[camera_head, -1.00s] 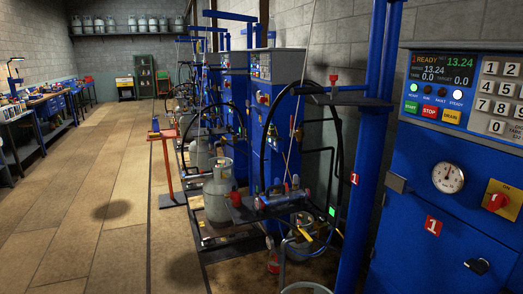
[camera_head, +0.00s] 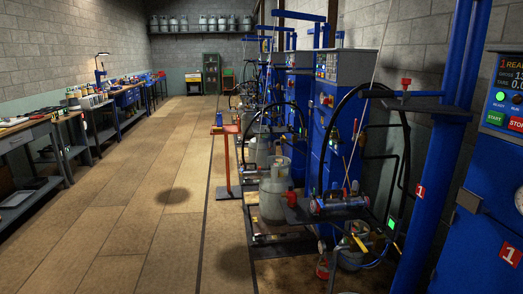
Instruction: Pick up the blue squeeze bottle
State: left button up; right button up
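A small blue upright object (camera_head: 219,119) stands on top of the red stand (camera_head: 226,158) in the middle of the head view. It may be the blue squeeze bottle, but it is too small to tell for sure. Neither of my grippers shows in this view.
Workbenches with tools (camera_head: 45,123) line the left wall. Blue scale cabinets (camera_head: 338,120) with hoses and grey gas cylinders (camera_head: 275,192) stand along the right. A large blue post (camera_head: 440,160) is close on the right. The wooden floor (camera_head: 150,210) between is clear.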

aim_at(219, 119)
jog(key=i+j+u, duration=0.45)
jog(key=i+j, duration=0.4)
jog(key=i, duration=0.25)
jog(key=i+j, duration=0.25)
jog(key=i, duration=0.25)
jog(key=i+j, duration=0.2)
jog(key=i, duration=0.25)
jog(key=i+z, duration=0.2)
jog(key=i, duration=2.1)
